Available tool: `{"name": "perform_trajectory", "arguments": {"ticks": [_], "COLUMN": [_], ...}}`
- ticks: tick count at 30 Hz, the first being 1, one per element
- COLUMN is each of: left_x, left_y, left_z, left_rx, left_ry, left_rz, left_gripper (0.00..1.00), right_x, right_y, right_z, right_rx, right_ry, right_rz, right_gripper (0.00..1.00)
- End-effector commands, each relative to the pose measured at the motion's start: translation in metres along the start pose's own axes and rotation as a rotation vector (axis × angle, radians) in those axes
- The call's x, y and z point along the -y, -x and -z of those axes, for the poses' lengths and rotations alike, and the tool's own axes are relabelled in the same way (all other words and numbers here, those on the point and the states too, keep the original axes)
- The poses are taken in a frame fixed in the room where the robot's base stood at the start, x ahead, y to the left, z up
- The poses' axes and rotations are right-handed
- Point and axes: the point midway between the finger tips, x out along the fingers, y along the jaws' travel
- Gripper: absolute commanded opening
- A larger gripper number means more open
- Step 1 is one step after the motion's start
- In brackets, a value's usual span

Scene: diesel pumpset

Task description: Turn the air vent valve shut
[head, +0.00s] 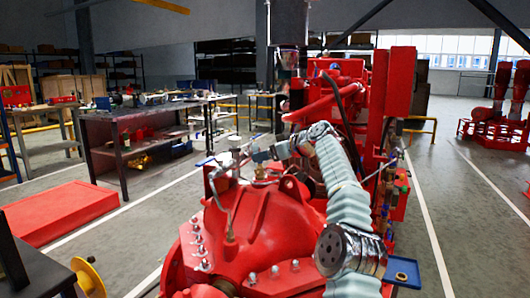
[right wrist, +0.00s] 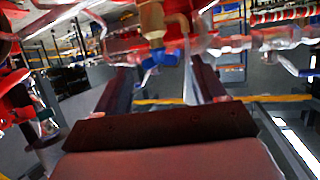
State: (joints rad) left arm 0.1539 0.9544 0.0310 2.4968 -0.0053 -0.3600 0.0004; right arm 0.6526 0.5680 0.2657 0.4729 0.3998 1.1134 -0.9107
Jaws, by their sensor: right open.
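The red pump casing (head: 262,218) fills the lower middle of the head view. A small brass fitting (head: 260,172) stands on top of it, close to my right gripper (head: 257,155). I take it for the air vent valve, but it is small and partly hidden there. In the right wrist view a brass valve body (right wrist: 152,20) with a blue handle (right wrist: 160,58) shows at top centre. My right gripper's two dark fingers (right wrist: 163,88) are spread apart, with the blue handle beyond the gap between them. They hold nothing. I cannot tell whether they touch the handle. My left gripper is not in view.
Thin pipes and small blue levers (head: 205,162) stand left of the gripper. A red engine with a tall red box (head: 400,80) rises behind. A workbench (head: 120,150) and a low red platform (head: 62,212) are at left.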

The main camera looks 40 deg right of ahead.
Motion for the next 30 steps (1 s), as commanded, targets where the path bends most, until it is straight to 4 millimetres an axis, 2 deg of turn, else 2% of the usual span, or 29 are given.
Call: {"name": "perform_trajectory", "arguments": {"ticks": [4, 12, 23, 30], "left_x": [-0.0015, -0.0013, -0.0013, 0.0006], "left_y": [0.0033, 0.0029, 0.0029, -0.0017], "left_z": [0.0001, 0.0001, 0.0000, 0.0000], "left_rx": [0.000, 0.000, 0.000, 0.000], "left_ry": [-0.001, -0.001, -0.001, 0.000], "left_rz": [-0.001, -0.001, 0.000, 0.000], "left_gripper": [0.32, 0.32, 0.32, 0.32], "right_x": [0.0003, 0.0002, 0.0002, 0.0011], "right_y": [-0.0094, -0.0107, -0.0104, -0.0104], "right_z": [0.0005, -0.0003, -0.0001, -0.0012], "right_rx": [0.000, 0.000, 0.000, 0.000], "right_ry": [0.000, 0.000, 0.001, -0.006], "right_rz": [0.000, 0.000, 0.000, -0.017], "right_gripper": [0.70, 0.70, 0.15, 0.14]}}
